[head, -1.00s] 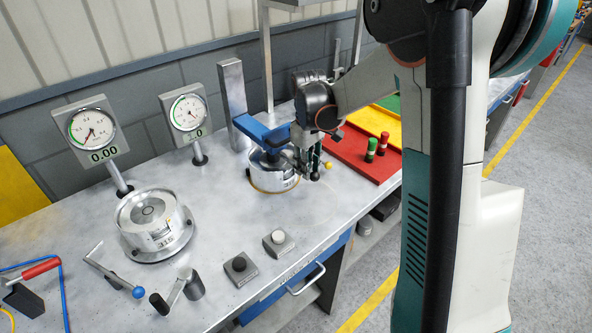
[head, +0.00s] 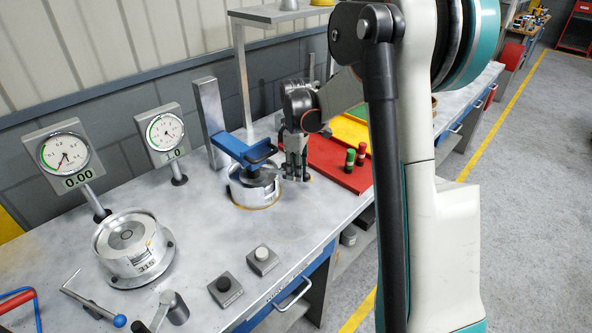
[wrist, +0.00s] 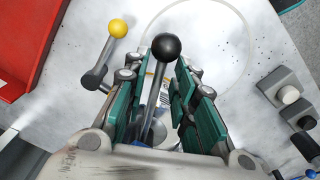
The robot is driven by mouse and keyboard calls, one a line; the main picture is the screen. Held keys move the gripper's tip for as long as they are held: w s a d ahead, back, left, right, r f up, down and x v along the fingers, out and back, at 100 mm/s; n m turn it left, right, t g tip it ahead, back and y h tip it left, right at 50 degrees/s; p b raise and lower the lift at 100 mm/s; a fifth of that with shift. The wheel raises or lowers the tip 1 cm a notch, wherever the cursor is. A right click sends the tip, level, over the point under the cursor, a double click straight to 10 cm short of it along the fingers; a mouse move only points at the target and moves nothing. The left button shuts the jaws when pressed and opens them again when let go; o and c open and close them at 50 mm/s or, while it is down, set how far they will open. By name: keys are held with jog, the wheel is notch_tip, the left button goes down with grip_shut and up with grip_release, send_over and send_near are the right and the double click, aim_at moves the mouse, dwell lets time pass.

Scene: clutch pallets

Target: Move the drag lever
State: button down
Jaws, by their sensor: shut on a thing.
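My gripper (head: 296,172) is beside the right side of a round metal drum (head: 256,192) under a blue bracket arm (head: 243,150) in the head view. In the wrist view, my gripper (wrist: 163,98) is shut on a grey lever, with green-padded fingers on both sides of its shaft. The lever's black ball knob (wrist: 166,46) sticks out past the fingertips. A second short lever with a yellow ball (wrist: 118,28) is just left of the fingers. No label shows which lever is the drag lever.
Another drum (head: 133,245) stands at the left, with two dial gauges behind, reading 0.00 (head: 66,155) and 1.0 (head: 163,134). Two push buttons (head: 262,255) and hand levers (head: 95,306) lie near the front. A red tray (head: 325,160) with small red-green cylinders is right of my gripper.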

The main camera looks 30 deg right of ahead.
jog(key=shift+d, duration=0.1)
jog(key=c, duration=1.7)
grip_release()
notch_tip(320, 180, up, 12)
jog(key=shift+s, duration=0.15)
